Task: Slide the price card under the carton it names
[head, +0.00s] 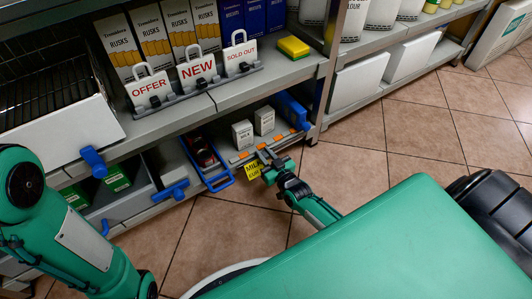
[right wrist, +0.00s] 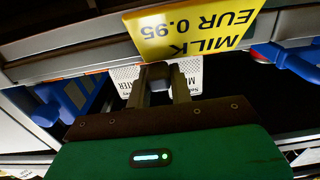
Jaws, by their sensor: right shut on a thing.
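The yellow price card (head: 254,169) reads MILK in the head view; in the right wrist view the card (right wrist: 192,32) reads MILK, EUR 0.95, upside down. My right gripper (head: 267,168) is shut on it, just in front of the lower shelf's front edge. It also shows in the right wrist view (right wrist: 162,80). Two small pale cartons stand on that shelf behind the card: a left carton (head: 242,134) and a right carton (head: 264,120).
The lower shelf's front rail (head: 262,146) runs below the cartons. A blue-framed tray (head: 216,180) is left of them, and a blue object (head: 291,110) is right. The upper shelf holds OFFER, NEW and SOLD OUT signs (head: 197,70) and a yellow sponge (head: 293,47). Open tiled floor (head: 345,170) lies right.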

